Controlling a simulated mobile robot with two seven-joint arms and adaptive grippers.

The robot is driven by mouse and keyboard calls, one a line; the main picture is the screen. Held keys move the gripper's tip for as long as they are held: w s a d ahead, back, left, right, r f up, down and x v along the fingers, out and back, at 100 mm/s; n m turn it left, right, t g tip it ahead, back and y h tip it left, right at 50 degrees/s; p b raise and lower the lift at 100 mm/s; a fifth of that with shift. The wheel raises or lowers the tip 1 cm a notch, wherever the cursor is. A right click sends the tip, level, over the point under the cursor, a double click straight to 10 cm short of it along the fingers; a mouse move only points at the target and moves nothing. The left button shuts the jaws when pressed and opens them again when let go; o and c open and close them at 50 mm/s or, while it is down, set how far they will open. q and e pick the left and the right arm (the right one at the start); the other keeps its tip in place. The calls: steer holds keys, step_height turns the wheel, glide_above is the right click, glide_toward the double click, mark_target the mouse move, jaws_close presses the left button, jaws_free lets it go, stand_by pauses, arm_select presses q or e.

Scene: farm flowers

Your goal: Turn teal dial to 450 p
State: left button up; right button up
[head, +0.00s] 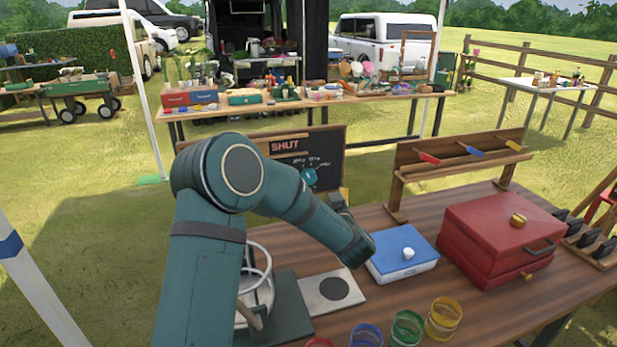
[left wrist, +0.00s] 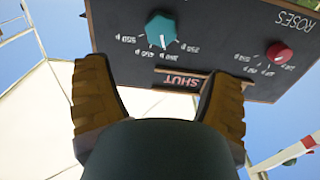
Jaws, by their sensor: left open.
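The teal dial (left wrist: 160,29) sits on a dark chalkboard (left wrist: 215,75), which appears upside down in the left wrist view. White price labels ring the dial. Its white pointer mark lies near the middle labels, but I cannot tell exactly which price it marks. In the head view the teal dial (head: 309,178) shows just above my left forearm. My left gripper (left wrist: 160,85) is open and empty, its yellow-padded fingers spread wide and apart from the dial. In the head view my left gripper (head: 342,197) is small and partly hidden near the board's lower right. My right gripper is not in view.
A red dial (left wrist: 279,52) is on the same board, beside a SHUT sign (left wrist: 180,82). On the table are a blue-lidded box (head: 402,255), a red box (head: 500,235) and several coloured jars at the front. A wooden rack (head: 455,165) stands behind.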

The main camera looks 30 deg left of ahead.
mark_target(310, 177)
arm_select(q)
steer(key=b+x, duration=0.1)
steer(key=x, duration=1)
steer(key=shift+a, duration=0.2)
steer(key=c, duration=1.2)
